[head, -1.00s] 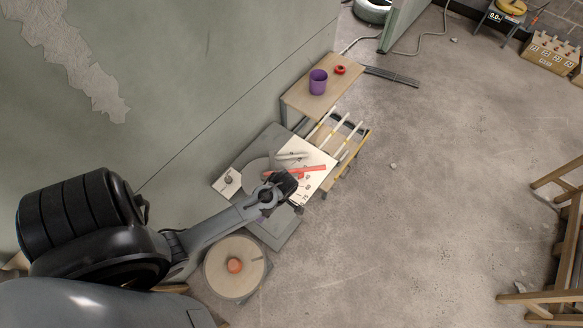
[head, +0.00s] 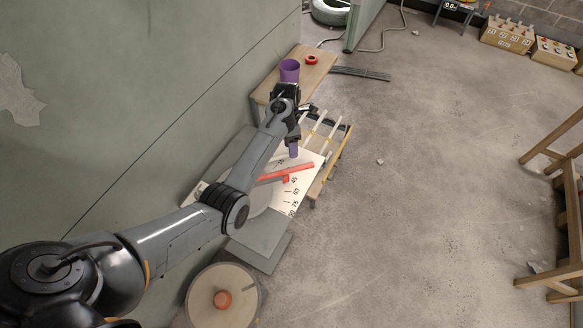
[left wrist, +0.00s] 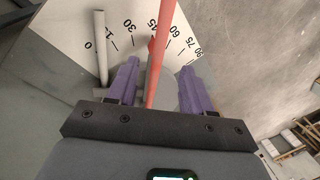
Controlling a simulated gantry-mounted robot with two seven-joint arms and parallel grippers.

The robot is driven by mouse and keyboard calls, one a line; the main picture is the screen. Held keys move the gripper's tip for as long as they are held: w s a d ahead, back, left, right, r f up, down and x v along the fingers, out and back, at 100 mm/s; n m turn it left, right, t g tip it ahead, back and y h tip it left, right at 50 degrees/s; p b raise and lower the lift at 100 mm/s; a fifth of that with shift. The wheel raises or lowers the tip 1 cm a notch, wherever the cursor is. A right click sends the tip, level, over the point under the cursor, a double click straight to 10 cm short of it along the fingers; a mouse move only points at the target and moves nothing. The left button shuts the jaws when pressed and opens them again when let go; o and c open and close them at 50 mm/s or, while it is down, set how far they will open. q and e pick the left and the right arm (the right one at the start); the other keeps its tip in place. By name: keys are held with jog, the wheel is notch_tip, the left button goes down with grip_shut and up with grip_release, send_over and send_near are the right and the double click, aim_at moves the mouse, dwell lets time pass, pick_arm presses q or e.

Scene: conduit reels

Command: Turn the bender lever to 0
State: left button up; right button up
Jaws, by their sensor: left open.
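The bender lever is a long red bar (head: 290,172) over a white dial plate (head: 304,190); it also shows in the left wrist view (left wrist: 160,45). The lever crosses the scale close to the 45 mark, well away from the 0 mark. A pale grey tube (left wrist: 101,45) lies by the 0 in the left wrist view. My left gripper (head: 294,151) has purple fingers and is open. In the left wrist view its fingers (left wrist: 158,72) appear either side of the lever, apart from it. I cannot tell whether they are level with it. My right gripper is not in view.
A small wooden table (head: 318,67) with a purple cup (head: 289,70) and red tape roll (head: 312,59) stands beyond. A rack of pale tubes (head: 333,138) is beside the bender. A round reel (head: 208,301) is nearer.

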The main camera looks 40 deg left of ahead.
aim_at(292, 168)
pick_arm(q)
jog(key=f, duration=0.3)
jog(key=d+f+b, duration=0.1)
jog(key=f, duration=0.2)
jog(key=s+f, duration=0.1)
jog(key=f, duration=0.2)
jog(key=shift+d+f, duration=0.25)
jog(key=shift+d, duration=0.1)
jog(key=shift+c, duration=0.4)
grip_shut()
